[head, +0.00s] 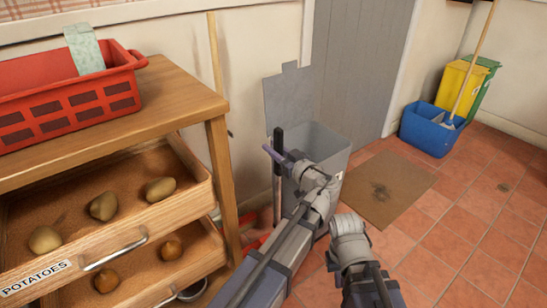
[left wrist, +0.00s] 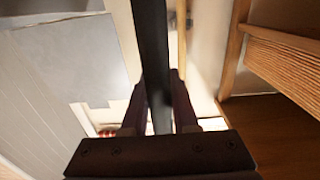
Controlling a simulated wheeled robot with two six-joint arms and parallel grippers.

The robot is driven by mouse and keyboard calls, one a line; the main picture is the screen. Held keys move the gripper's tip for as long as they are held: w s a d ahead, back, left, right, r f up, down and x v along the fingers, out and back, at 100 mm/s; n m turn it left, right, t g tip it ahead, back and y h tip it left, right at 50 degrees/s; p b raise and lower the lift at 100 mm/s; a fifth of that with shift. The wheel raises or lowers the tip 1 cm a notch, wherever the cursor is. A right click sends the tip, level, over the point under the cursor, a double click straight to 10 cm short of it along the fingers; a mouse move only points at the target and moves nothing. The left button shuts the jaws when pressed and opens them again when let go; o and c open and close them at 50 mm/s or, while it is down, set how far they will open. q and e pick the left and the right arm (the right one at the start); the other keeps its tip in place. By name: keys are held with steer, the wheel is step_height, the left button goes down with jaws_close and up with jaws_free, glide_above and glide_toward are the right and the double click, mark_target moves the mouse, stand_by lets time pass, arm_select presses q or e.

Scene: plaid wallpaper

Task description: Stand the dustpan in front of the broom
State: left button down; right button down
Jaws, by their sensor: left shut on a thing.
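In the left wrist view the dark handle (left wrist: 152,50) runs between the fingers. The broom's thin wooden stick (head: 215,52) leans upright against the wall behind the wooden shelf's right end. It also shows just right of the handle in the left wrist view (left wrist: 181,45). A red part (head: 262,241) shows low down, mostly hidden by my left arm. The broom's head is not clearly visible. My right gripper's fingers are not visible.
The wooden drawer shelf (head: 175,92) stands close on the left, with a red crate (head: 143,63) on top. An open grey bin (head: 325,143) stands behind my left gripper. A brown mat (head: 400,180) lies right of it. A blue mop bucket (head: 428,130) stands farther right; tiled floor there is clear.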

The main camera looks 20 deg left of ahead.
arm_select(q)
steer(key=shift+f, duration=0.55)
steer(key=c, duration=0.7)
jaws_free()
steer(key=shift+s, duration=0.1)
